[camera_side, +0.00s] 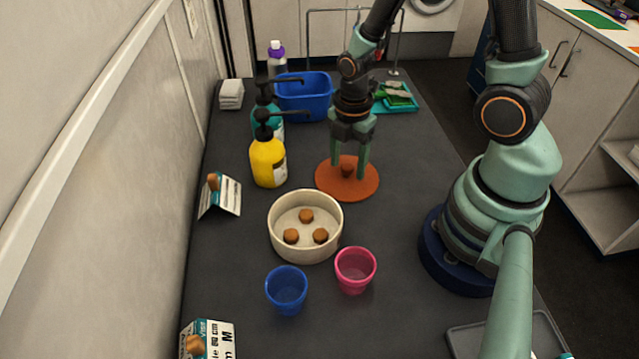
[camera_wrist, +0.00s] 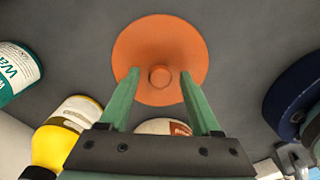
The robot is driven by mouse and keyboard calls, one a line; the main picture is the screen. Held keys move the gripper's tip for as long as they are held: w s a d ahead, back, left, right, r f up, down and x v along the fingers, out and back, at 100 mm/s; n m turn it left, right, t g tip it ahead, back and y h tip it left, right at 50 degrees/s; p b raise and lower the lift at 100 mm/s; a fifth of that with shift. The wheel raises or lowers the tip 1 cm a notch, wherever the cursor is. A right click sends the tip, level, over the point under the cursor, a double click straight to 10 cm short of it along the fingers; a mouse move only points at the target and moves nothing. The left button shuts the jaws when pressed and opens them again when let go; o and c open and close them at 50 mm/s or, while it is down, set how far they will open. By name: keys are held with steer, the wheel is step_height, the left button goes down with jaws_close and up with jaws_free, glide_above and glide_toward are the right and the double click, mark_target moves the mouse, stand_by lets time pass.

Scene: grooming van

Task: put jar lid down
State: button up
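The jar lid is a flat orange disc (camera_side: 345,190) with a small round knob in its middle. It appears to lie flat on the dark table, behind the cream jar (camera_side: 272,232), which is open and has a few brown treats inside. My gripper (camera_side: 349,173) points down over the lid, with one green finger on each side of the knob. In the wrist view the lid (camera_wrist: 160,40) is ahead of the fingers, and gaps show between them and the knob (camera_wrist: 160,77). The fingers are open and hold nothing.
A yellow pump bottle (camera_side: 268,162) and a teal bottle (camera_side: 273,130) stand left of the lid. A blue tub (camera_side: 305,97) is behind. A blue cup (camera_side: 287,290) and a pink cup (camera_side: 355,270) stand in front of the jar. The table right of the lid is clear.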

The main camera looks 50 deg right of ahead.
steer(key=shift+r, duration=0.1)
step_height(320, 180, up, 12)
step_height(320, 180, up, 5)
steer(key=m+t, duration=0.3)
steer(key=m, duration=0.4)
glide_above(347, 166)
step_height(347, 166, up, 6)
steer(key=a+m+t, duration=0.2)
steer(key=m, duration=0.9)
steer(key=shift+w+t, duration=0.3)
steer(key=shift+w, duration=0.1)
